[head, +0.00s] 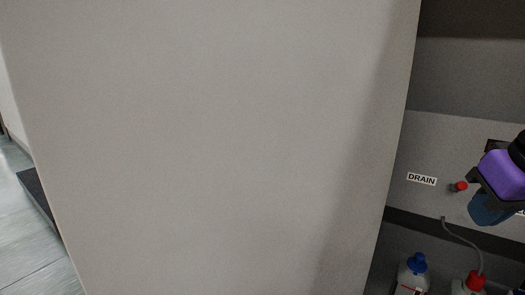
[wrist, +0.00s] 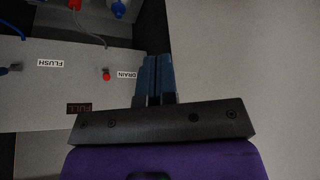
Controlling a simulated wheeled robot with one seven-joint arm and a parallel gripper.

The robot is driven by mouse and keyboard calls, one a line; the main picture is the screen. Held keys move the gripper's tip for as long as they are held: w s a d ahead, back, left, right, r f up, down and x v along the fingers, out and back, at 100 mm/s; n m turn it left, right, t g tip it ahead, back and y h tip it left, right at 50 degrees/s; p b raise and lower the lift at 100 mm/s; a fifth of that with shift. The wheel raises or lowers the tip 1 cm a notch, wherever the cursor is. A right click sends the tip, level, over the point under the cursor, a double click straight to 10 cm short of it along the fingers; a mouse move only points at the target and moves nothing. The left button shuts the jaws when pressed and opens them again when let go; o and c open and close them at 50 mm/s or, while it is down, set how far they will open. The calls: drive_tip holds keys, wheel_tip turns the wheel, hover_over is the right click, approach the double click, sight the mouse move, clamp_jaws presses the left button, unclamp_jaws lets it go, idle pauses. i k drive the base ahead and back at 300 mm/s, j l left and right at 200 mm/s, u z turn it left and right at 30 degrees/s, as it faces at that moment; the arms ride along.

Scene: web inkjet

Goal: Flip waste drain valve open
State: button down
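The drain valve is a small red-tipped fitting (head: 460,186) on the grey back panel, beside the DRAIN label (head: 422,179). In the wrist view the red tip (wrist: 106,75) sits left of the DRAIN label (wrist: 127,75). My gripper (head: 487,211), purple with dark blue fingers, is at the right edge of the head view, just right of the valve in the picture. In the wrist view my gripper's fingers (wrist: 157,80) lie side by side with almost no gap and nothing between them. They appear right of the valve and apart from it.
A large plain grey panel (head: 210,140) fills most of the head view, left of the recess. Bottles with blue (head: 417,262) and red (head: 475,280) caps stand below, with a grey tube. A FLUSH label (wrist: 50,63) and FULL sign (wrist: 79,108) show in the wrist view.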

sight(462, 185)
drive_tip(key=z, duration=0.75)
